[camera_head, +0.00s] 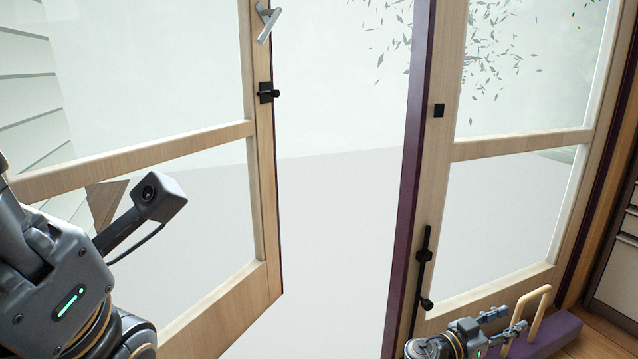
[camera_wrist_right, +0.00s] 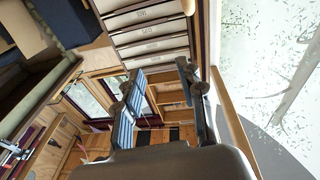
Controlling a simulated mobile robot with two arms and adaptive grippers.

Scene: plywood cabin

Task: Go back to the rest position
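My right gripper (camera_head: 507,321) is low at the right in the head view, in front of the lower part of the right glazed door. Its two fingers are apart, with no object seen between them. In the right wrist view the same gripper (camera_wrist_right: 162,88) shows two separated fingers with blue-grey pads and an empty gap. My left arm (camera_head: 60,270) comes in at the left edge of the head view, with its wrist camera (camera_head: 160,197) in front of the left door's glass.
A wood-framed glass door (camera_head: 262,180) with a metal handle (camera_head: 267,22) stands open at left. The right glass door (camera_head: 440,170) has black bolts. Between them is a clear gap. A purple ledge (camera_head: 560,328) and drawers (camera_head: 622,245) are at right.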

